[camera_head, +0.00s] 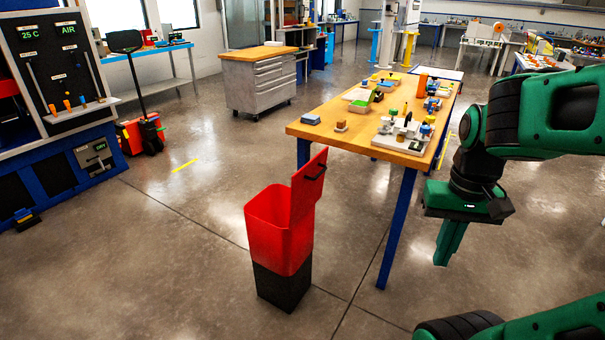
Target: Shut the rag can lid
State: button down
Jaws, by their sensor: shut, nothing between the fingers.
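The rag can (280,232) is a red square bin on a black base. It stands upright on the floor in the middle of the view. Its red lid (307,190) stands open and upright along the can's right side, with a dark handle (315,172) near its top. The can's mouth is uncovered, and its inside looks empty as far as I can see. My gripper (444,262) is green and points down, well to the right of the can and apart from the lid. Its fingers are shut together and empty.
A wooden table (312,131) with blue legs and many small items stands behind and right of the can. Its near blue leg (398,228) stands between the can and my gripper. A grey drawer cabinet (262,88) stands farther back. The floor left of the can is clear.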

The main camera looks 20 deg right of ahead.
aim_at(308, 184)
jog(key=u, duration=0.1)
jog(key=i, duration=1)
jog(key=z, duration=0.1)
